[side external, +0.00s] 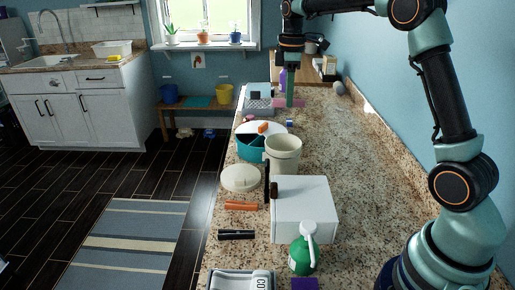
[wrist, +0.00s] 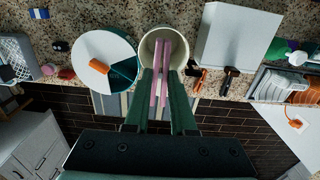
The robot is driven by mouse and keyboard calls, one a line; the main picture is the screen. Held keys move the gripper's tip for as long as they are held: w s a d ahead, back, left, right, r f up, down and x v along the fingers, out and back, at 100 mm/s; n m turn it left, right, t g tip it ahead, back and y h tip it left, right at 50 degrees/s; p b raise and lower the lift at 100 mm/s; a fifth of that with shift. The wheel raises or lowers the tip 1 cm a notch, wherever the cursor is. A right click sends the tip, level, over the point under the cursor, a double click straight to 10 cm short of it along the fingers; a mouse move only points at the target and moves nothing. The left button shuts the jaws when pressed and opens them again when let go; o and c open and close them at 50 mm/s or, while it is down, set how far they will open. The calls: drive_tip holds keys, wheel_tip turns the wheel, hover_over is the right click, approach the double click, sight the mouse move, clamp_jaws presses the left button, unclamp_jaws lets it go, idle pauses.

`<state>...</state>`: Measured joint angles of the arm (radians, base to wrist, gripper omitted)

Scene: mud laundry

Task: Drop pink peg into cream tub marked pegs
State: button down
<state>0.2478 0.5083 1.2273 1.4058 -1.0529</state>
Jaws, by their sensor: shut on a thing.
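My gripper (wrist: 162,72) is shut on the pink peg (wrist: 161,60), whose two prongs show between the green fingers in the wrist view. There the peg overlaps the open mouth of the cream tub (wrist: 146,48). The peg's height over the rim is hard to judge. In the side view the cream tub (side external: 283,158) stands upright on the counter, and my gripper (side external: 290,104) points down, higher in the picture and slightly right of it. No marking on the tub is readable, and its inside is mostly hidden.
A teal and white round container (side external: 252,146) with an orange thing on it stands left of the tub. A white box (side external: 303,212) and green spray bottle (side external: 302,258) are nearer the camera. Orange (side external: 245,206) and black (side external: 236,234) pieces lie on the counter's left side.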

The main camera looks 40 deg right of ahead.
drive_tip(key=shift+d+f, duration=0.1)
drive_tip(key=shift+d, duration=0.2)
drive_tip(key=shift+f, duration=2.85)
drive_tip(key=c, duration=0.7)
unclamp_jaws()
drive_tip(key=shift+r, duration=0.1)
wheel_tip(320, 180, up, 12)
drive_tip(key=shift+f, duration=0.1)
drive_tip(key=shift+a, duration=0.1)
